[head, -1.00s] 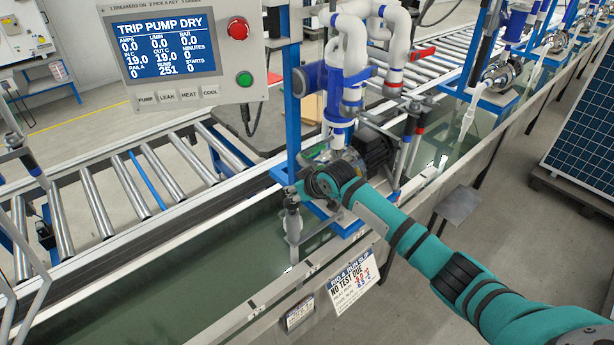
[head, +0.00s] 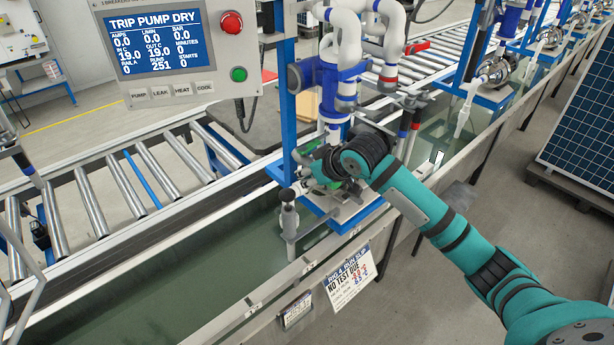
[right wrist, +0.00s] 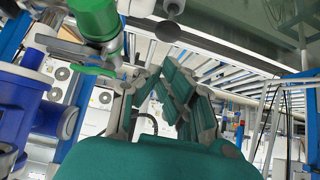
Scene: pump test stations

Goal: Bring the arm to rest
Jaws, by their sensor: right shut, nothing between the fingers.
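My right arm, teal with black bands (head: 455,235), reaches in from the lower right of the head view. Its dark wrist (head: 368,152) is in front of the pump stand, below the blue and white pipework. My left gripper is not in view.
A display panel (head: 160,45) reads "TRIP PUMP DRY". A roller conveyor (head: 110,190) lies behind the water trough (head: 190,265).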

